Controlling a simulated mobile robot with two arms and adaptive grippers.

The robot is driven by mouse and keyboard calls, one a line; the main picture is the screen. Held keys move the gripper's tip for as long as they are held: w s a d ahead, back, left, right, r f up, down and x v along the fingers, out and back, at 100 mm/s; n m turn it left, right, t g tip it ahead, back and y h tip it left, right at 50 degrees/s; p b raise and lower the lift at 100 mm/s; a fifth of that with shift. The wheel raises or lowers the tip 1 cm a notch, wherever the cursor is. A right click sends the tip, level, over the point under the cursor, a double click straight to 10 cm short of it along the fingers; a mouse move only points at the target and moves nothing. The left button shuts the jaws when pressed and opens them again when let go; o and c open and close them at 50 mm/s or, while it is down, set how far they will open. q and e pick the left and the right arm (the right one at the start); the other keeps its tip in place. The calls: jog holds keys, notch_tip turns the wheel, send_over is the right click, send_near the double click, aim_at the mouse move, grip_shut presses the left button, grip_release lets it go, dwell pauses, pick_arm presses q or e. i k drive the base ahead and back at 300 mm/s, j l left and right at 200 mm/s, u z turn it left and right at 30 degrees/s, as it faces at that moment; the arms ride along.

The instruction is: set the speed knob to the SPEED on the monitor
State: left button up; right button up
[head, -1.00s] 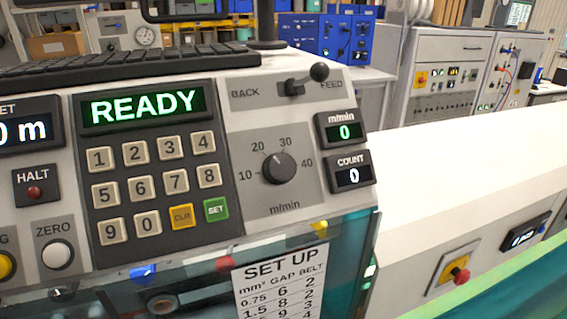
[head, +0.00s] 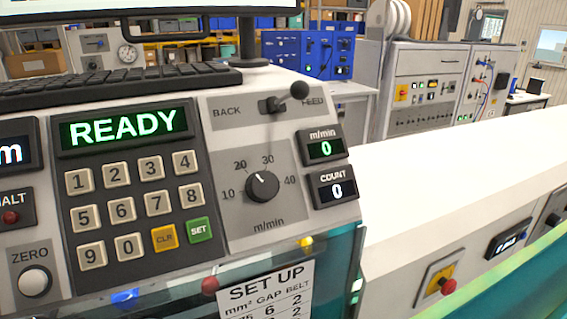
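The speed knob (head: 262,187) is a black round dial on a grey plate marked 10, 20, 30, 40 and m/min. Its pointer appears to aim upward, between 20 and 30; the exact setting is hard to tell. The m/min display (head: 326,148) to its right reads 0. Only the bottom edge of the monitor (head: 190,13) shows at the top of the head view, so its SPEED text is out of frame. Neither of my grippers is in view.
A keypad (head: 135,205) with a READY display (head: 125,128) is left of the knob. The BACK/FEED lever (head: 299,91) stands out above the knob. A COUNT display (head: 334,188) reads 0. A keyboard (head: 120,84) lies behind the panel. A white surface (head: 450,180) stretches right.

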aim_at(261, 187)
jog(key=u, duration=1.4)
jog(key=k+l+u, duration=0.25)
jog(key=k+l, duration=0.25)
jog(key=k+l+u, duration=0.3)
jog(key=k+l, duration=0.25)
jog(key=l, duration=0.1)
